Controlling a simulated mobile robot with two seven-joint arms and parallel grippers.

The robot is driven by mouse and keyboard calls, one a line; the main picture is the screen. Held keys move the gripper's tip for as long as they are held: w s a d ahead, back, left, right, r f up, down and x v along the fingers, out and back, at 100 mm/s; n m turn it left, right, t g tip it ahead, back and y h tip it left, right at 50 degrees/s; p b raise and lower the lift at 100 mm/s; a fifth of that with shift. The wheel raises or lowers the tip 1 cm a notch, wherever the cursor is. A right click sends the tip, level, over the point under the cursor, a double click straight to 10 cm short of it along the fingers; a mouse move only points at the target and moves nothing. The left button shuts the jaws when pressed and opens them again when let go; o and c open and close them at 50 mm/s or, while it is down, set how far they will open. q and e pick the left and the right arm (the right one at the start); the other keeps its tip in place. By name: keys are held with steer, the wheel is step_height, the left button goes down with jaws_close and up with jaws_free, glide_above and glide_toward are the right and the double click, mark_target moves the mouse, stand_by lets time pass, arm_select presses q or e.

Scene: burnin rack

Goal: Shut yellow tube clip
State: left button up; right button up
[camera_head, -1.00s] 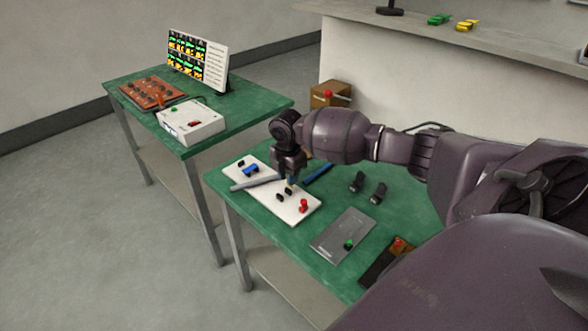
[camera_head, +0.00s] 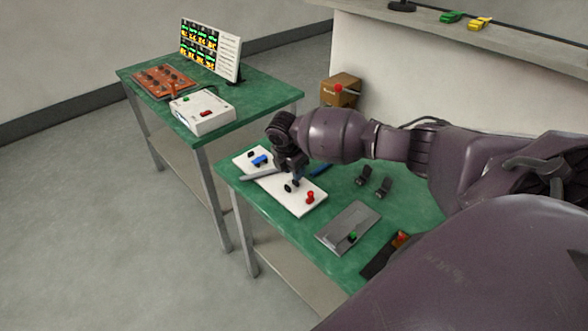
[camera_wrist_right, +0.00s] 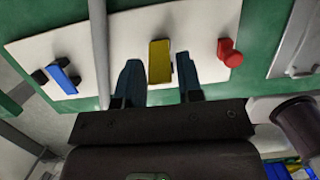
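In the head view my right gripper (camera_head: 295,181) is low over the board (camera_head: 307,211) and hides the yellow clip. A blue clip (camera_wrist_right: 64,79) is further left on the board, and a red part (camera_wrist_right: 230,53) is to the right. My left gripper is not in view.
A grey rod (camera_wrist_right: 99,50) crosses the board left of the gripper. A grey plate (camera_head: 347,228) with a green knob and two black clips (camera_head: 373,181) are on the green table (camera_head: 410,203). A white box (camera_head: 205,112) stands on the other table.

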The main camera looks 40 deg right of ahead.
steer(key=shift+o, duration=1.1)
steer(key=shift+r, duration=0.15)
steer(key=shift+a+r, duration=0.1)
steer(key=shift+r, duration=0.3)
steer(key=p+v, duration=0.1)
steer(key=v, duration=0.8)
steer(key=shift+r, duration=0.35)
steer(key=shift+a+f, duration=0.1)
steer(key=shift+a, duration=0.05)
